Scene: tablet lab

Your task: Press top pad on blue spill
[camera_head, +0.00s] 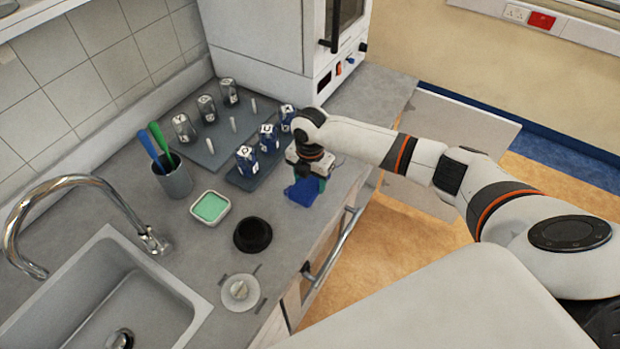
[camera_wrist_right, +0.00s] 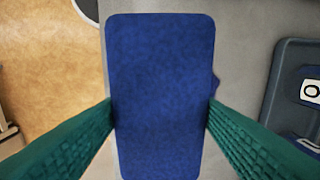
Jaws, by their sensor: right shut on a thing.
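My right gripper (camera_head: 311,172) is shut on a blue rectangular pad (camera_head: 302,192) at the counter's front edge. In the right wrist view the pad (camera_wrist_right: 160,85) fills the middle, with a green ribbed finger on each side. A small darker blue bit (camera_wrist_right: 215,86) sticks out past the pad's right edge; it looks like part of the blue spill, and the pad hides the rest. I cannot tell whether the pad touches the counter. My left gripper is not in view.
A dark tray (camera_head: 240,180) with several labelled jars stands just left of my gripper. A black round bowl (camera_head: 253,235), a green-filled dish (camera_head: 210,207) and a grey cup (camera_head: 174,180) stand nearer the sink (camera_head: 190,297). An open cabinet door (camera_head: 465,125) is at the right.

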